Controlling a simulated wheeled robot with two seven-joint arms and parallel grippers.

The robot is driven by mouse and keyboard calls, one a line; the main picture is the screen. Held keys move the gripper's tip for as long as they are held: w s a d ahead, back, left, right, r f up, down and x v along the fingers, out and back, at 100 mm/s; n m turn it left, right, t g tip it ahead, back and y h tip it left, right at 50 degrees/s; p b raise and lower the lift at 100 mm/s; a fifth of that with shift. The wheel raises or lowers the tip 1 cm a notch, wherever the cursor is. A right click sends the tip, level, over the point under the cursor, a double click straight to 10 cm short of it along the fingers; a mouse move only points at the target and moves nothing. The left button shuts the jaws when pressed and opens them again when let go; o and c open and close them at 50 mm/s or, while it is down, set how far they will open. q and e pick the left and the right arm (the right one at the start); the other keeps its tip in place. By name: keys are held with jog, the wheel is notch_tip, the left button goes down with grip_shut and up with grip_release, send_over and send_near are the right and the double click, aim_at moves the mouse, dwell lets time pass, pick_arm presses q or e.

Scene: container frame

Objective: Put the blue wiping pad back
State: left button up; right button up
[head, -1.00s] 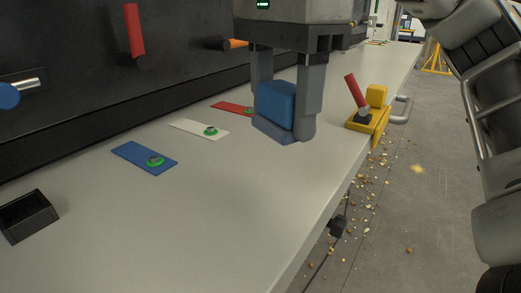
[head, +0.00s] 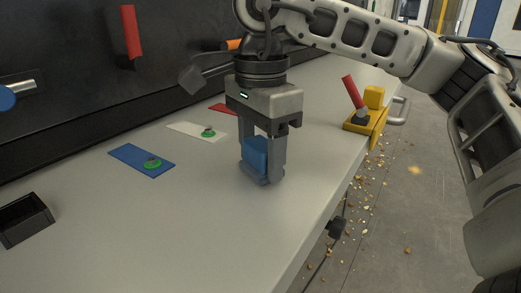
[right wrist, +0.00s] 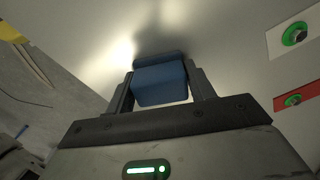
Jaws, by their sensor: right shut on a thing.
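The blue wiping pad (head: 256,152) is between the fingers of my right gripper (head: 262,170). It has a blue block on top and a darker grey-blue base. The gripper is shut on it and points down over the grey bench top. The base is low, close to the bench; I cannot tell whether it touches. The pad also shows between the fingers in the right wrist view (right wrist: 160,83). My left gripper is not in view.
A blue plate (head: 133,157), a white plate (head: 185,129) and a red plate (head: 222,108) lie along the bench. A black open box (head: 24,216) stands at the left. A yellow fixture (head: 358,124) with a red lever sits at the right edge. The front middle is clear.

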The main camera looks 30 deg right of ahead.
aim_at(260, 143)
jog(key=shift+f, duration=0.2)
jog(key=o, duration=1)
jog(key=shift+c, duration=0.2)
jog(key=shift+r, duration=0.1)
notch_tip(260, 143, up, 12)
jog(key=p, duration=0.2)
jog(key=shift+r, duration=0.15)
